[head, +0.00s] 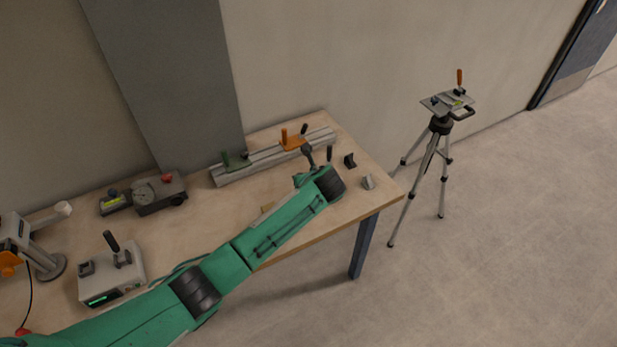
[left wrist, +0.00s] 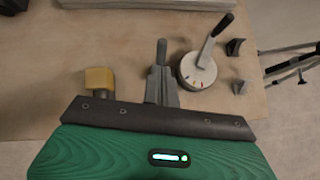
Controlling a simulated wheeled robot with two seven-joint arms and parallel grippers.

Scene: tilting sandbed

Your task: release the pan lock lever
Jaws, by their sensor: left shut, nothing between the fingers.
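A lever with a black handle (left wrist: 222,25) rises from a round grey base (left wrist: 197,70) with small orange marks. Its handle also shows in the head view (head: 329,153), while my arm hides the base there. A tripod (head: 441,125) on the floor at right carries a plate with a black handle (head: 463,112) and an upright orange-topped handle (head: 459,77). I cannot tell which of these is the pan lock lever. My left gripper (left wrist: 162,48) is shut and empty, left of the round base and apart from its handle in the picture. My right gripper is out of view.
The wooden table (head: 385,205) holds a grey rail (head: 230,177) with green and orange clamps, a yellow block (left wrist: 98,80), a black block (head: 350,160) and a grey block (head: 367,182). A gauge box (head: 160,194) and a lever box (head: 110,272) stand left. Floor right of the table is mostly clear.

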